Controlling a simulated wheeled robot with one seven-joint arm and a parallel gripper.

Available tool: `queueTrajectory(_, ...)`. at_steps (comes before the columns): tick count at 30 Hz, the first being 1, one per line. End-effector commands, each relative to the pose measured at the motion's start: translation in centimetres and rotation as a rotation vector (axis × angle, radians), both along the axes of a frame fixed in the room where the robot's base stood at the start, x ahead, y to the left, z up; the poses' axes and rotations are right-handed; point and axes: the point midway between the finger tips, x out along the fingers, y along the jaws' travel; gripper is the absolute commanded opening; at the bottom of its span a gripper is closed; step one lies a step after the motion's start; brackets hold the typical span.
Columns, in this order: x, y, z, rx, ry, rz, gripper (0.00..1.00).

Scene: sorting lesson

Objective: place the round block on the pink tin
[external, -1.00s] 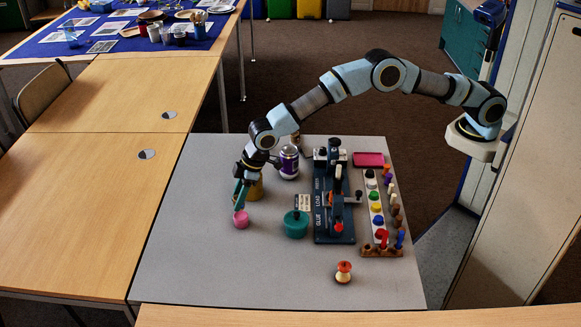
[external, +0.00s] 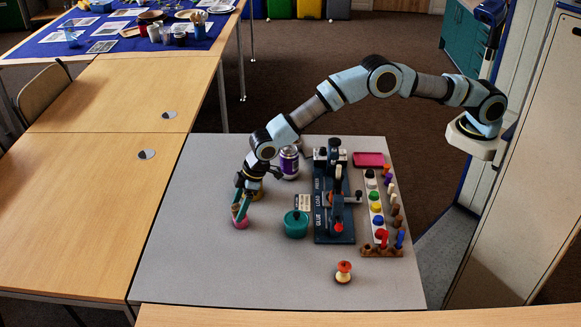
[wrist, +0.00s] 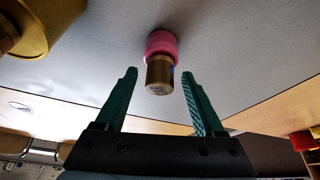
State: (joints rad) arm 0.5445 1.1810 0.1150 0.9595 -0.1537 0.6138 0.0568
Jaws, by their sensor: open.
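The pink tin (external: 239,223) stands on the left part of the grey table. In the wrist view, the tin (wrist: 161,43) has a gold-brown round block (wrist: 159,76) resting on it, roughly centred, with a small blue mark on its side. My gripper (external: 241,211) is over the tin with its green fingers spread. In the wrist view, my gripper (wrist: 158,73) has one finger on each side of the block, with a clear gap on both sides. In the external view the block is small and partly hidden by the fingers.
A yellow tin (wrist: 38,28) stands close behind, partly hidden by my gripper in the external view. A purple can (external: 289,161), a teal pot (external: 295,224) and a dark blue press (external: 334,215) stand to the right. The table's front left is clear.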

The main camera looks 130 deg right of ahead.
Motion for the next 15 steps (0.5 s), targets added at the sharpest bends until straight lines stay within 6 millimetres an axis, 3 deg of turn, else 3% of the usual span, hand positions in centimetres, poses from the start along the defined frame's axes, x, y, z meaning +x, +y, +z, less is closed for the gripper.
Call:
queueTrajectory(8,-0.1,0.0,0.8,0.000,-0.001,0.000,0.71)
queueTrajectory(15,-1.4,0.7,4.3,-0.002,-0.004,0.000,0.71)
